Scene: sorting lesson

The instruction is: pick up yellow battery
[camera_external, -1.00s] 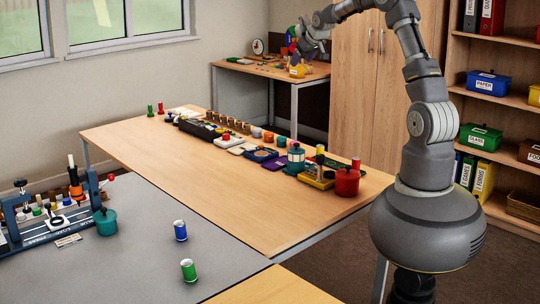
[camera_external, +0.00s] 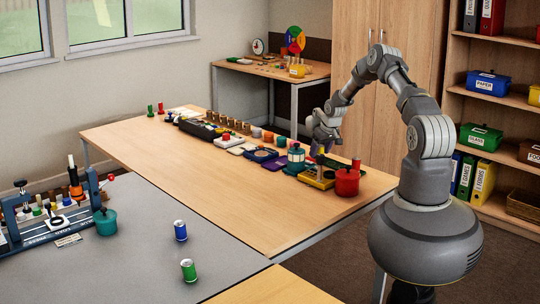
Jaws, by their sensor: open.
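A slim upright cylinder with yellow on it (camera_external: 320,171) stands on a yellow-and-dark holder (camera_external: 318,181) near the right end of the long wooden table. It may be the yellow battery; it is too small to be sure. My gripper (camera_external: 321,149) points down close above it, its jaws open and empty. The fingers partly cover the cylinder's top, and I cannot tell whether they touch it.
A row of objects lines the table's back edge. A blue can (camera_external: 180,230) and a green can (camera_external: 188,270) stand on the grey table. The wooden table's front half is clear.

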